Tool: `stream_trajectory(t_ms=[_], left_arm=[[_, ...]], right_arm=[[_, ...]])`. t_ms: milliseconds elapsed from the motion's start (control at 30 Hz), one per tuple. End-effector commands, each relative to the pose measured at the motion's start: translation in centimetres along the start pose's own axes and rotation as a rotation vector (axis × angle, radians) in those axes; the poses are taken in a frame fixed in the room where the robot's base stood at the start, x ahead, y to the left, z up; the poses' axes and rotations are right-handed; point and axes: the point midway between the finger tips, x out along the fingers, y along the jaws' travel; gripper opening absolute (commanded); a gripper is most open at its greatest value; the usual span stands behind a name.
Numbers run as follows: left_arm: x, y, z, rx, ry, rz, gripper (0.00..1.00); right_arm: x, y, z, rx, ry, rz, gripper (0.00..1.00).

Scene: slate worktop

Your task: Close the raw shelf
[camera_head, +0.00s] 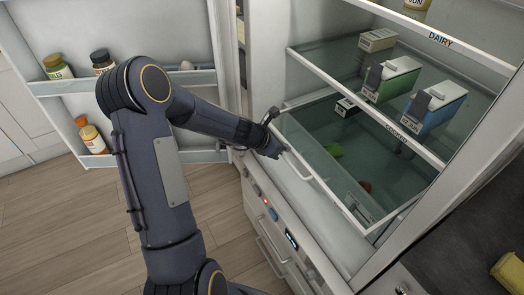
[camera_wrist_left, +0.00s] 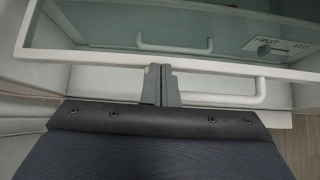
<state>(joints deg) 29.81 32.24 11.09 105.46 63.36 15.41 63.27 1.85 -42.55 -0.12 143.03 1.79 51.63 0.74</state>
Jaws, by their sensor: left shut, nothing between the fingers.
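No label that I can read as "raw" shows on the fridge shelves. My left gripper (camera_head: 274,153) is shut and empty, at the left part of the front edge of the lowest glass-topped compartment (camera_head: 318,174). In the left wrist view its fingertips (camera_wrist_left: 160,69) meet at a white front rim (camera_wrist_left: 100,57), beside a white bar handle (camera_wrist_left: 225,99). Whether they touch the rim is unclear. A middle glass shelf (camera_head: 322,67) holds cartons, including a green one (camera_head: 392,80) and a blue one (camera_head: 435,103). My right gripper is out of view.
The fridge door (camera_head: 130,25) stands open at left, with jars and bottles in its racks. A panel with small buttons (camera_head: 272,214) and lower drawers (camera_head: 270,258) sit below the compartment. A dark worktop with a yellow object (camera_head: 509,271) is at lower right.

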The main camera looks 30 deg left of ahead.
Motion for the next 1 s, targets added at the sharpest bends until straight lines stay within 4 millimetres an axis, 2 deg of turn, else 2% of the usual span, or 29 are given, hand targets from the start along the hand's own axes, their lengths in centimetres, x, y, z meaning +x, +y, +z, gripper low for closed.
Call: stream_trajectory(t_ms=[33,100,400,700,1000], left_arm=[[0.8,-0.2,1.4,0.002,0.000,-0.006,0.00],[2.1,-0.2,2.5,0.002,0.001,-0.006,0.00],[6.4,-0.1,6.3,0.001,0.002,-0.002,0.00],[8.3,0.0,7.7,-0.001,0.001,0.000,0.00],[8.5,0.1,7.8,-0.001,0.000,0.002,0.00]], right_arm=[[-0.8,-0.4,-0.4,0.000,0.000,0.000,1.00],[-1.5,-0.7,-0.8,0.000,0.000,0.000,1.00],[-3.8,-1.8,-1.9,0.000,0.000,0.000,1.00],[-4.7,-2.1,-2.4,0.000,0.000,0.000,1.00],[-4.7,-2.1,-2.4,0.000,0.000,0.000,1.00]])
